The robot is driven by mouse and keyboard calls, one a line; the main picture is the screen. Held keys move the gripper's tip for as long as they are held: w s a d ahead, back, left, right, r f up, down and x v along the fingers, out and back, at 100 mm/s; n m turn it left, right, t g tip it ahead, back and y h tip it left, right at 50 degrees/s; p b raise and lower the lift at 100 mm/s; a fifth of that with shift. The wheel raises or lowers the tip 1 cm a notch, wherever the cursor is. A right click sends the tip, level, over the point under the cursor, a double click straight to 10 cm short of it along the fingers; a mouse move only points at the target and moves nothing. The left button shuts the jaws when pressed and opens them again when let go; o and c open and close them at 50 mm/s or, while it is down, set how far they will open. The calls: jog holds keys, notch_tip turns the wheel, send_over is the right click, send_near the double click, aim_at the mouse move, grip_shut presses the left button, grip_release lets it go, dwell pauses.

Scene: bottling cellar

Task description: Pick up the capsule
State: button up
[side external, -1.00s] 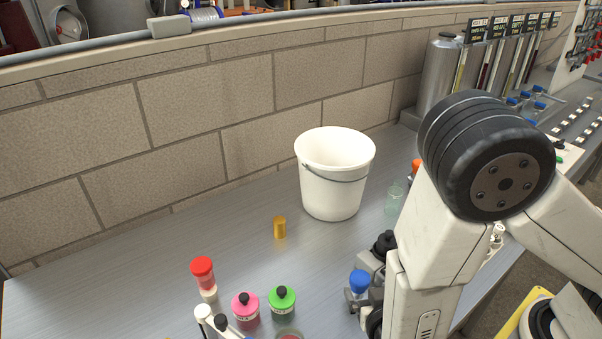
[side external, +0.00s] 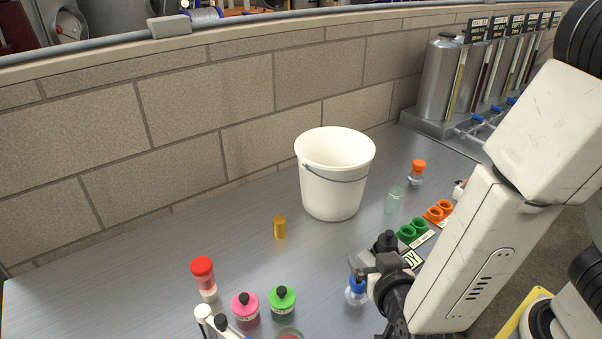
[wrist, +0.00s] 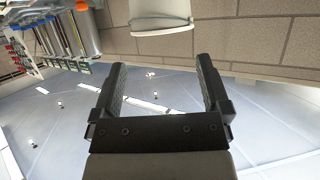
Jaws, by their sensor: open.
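The capsule looks to be the small gold cylinder (side external: 280,228) standing upright on the grey bench, left of the white bucket. My gripper (side external: 366,260) is to the right of the capsule and apart from it, close to a blue-capped bottle (side external: 356,292). Whether it touches that bottle I cannot tell. In the wrist view my gripper (wrist: 160,68) has its two fingers wide apart with nothing between them. The capsule does not show in the wrist view.
The white bucket (side external: 332,185) stands behind the capsule to its right. A red-capped bottle (side external: 203,278), a pink bottle (side external: 246,311) and a green bottle (side external: 283,303) stand nearer the camera. Green rings (side external: 412,231) lie at right. Bench around the capsule is clear.

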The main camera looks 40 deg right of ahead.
notch_tip(320, 180, up, 2)
jog(key=m+y, duration=1.4)
jog(key=m, duration=1)
send_over(277, 219)
jog(key=s+d, duration=0.3)
jog(key=s, duration=0.2)
notch_tip(277, 219, down, 14)
jog(key=shift+r, duration=0.1)
jog(key=shift+w+f, duration=0.1)
jog(key=shift+f, duration=0.3)
jog(key=shift+x, duration=1.3)
